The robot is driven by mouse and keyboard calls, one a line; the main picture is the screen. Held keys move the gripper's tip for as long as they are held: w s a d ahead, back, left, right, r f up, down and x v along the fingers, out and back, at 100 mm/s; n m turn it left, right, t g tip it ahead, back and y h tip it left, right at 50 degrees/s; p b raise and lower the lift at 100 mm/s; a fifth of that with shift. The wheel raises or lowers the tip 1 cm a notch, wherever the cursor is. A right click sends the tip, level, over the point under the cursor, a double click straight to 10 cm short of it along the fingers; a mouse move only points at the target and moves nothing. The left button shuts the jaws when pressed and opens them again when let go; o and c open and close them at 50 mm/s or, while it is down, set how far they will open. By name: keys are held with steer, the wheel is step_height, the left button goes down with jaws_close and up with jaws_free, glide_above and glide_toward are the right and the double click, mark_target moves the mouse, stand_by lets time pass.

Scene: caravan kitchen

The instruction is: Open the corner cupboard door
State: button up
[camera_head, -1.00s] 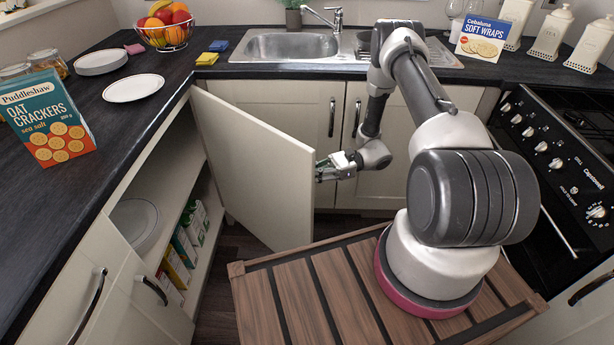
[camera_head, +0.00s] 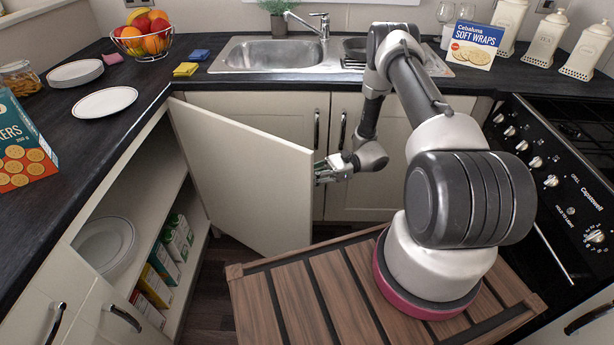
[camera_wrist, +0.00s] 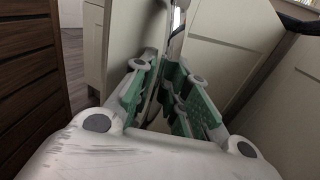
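The cream corner cupboard door (camera_head: 245,175) stands well open, swung out from the left-hand units, with its inner face toward the head camera. Its far side and handle are hidden in that view. My gripper (camera_head: 322,172) is at the door's free edge, just past it on the right. In the wrist view, my gripper's green-padded fingers (camera_wrist: 167,85) are close together, with a thin metallic strip, apparently the door handle (camera_wrist: 178,20), running between them. The exact contact is partly hidden. The open cupboard (camera_head: 150,225) shows shelves with plates (camera_head: 105,245) and several boxes (camera_head: 170,255).
The sink cupboard doors (camera_head: 258,140) with upright handles are close behind my gripper. The black oven (camera_head: 550,170) stands at the right. The left worktop (camera_head: 75,150) holds a cracker box (camera_head: 25,160) and a plate (camera_head: 105,102). Dark floor shows below the open door.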

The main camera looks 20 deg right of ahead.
steer(key=shift+o, duration=0.3)
steer(key=d, duration=1.2)
steer(key=shift+w, duration=0.45)
steer(key=shift+c, duration=0.3)
